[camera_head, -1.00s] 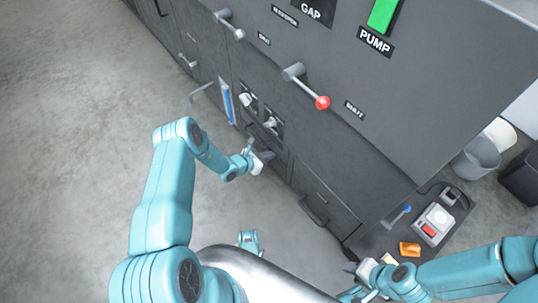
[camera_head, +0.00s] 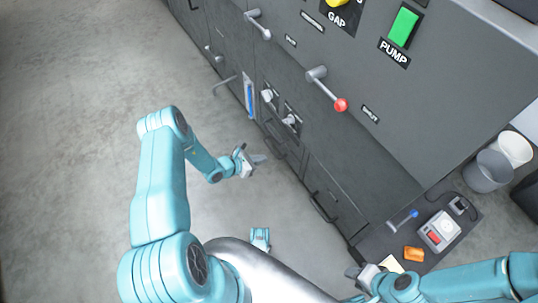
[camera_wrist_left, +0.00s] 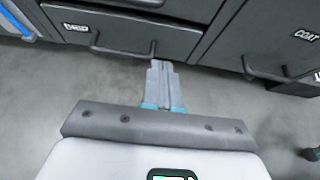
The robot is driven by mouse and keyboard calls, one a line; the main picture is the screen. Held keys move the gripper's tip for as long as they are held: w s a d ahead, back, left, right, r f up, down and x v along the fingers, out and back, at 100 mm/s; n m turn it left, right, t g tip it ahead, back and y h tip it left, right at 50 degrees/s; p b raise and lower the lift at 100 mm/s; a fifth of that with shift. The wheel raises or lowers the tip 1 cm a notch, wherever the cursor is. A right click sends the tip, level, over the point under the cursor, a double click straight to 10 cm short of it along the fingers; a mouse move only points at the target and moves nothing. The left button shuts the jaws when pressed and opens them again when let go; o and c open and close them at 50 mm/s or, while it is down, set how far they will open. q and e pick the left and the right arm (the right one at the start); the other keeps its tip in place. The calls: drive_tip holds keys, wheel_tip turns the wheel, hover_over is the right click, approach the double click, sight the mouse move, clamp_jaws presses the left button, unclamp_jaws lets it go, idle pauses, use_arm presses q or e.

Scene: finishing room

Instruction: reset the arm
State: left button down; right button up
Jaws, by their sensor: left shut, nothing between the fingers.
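My left arm (camera_head: 160,190) is teal and reaches in from the left, bent at the elbow. My left gripper (camera_head: 259,158) is over the bare floor, a little apart from the dark cabinet front in the head view. In the left wrist view its two grey fingers (camera_wrist_left: 160,72) lie together, shut and empty, pointing toward a drawer with a bar handle (camera_wrist_left: 110,48). My right gripper (camera_head: 353,271) is at the lower right, by the low dark surface at the machine's foot. It is too small to tell whether its fingers are open.
A large dark machine (camera_head: 400,130) fills the right, with a red-knobbed lever (camera_head: 340,104) and a green PUMP button (camera_head: 403,27). A scale (camera_head: 439,231), an orange object (camera_head: 413,254) and a grey bucket (camera_head: 487,172) are at lower right. The floor (camera_head: 70,150) at left is clear.

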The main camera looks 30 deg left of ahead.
use_arm(q)
drive_tip(key=w+d+r+m+g+h, duration=0.1)
drive_tip(key=w+d+r+m+h, duration=0.25)
drive_tip(key=d+r, duration=0.5)
drive_tip(key=s+d+r+m+g+h, duration=0.25)
drive_tip(key=s+d+m+g, duration=0.4)
drive_tip(key=d, duration=0.65)
drive_tip(key=s+m+g+y, duration=0.6)
drive_tip(key=s+m, duration=1)
drive_tip(key=s, duration=0.3)
wheel_tip(320, 180, up, 29)
drive_tip(key=w+m+t+p, duration=0.1)
drive_tip(key=m+t+p, duration=0.2)
drive_tip(key=p, duration=2.6)
drive_tip(key=shift+w+r+y+p, duration=0.15)
drive_tip(key=shift+w+y+p, duration=0.1)
drive_tip(key=shift+y+p, duration=0.1)
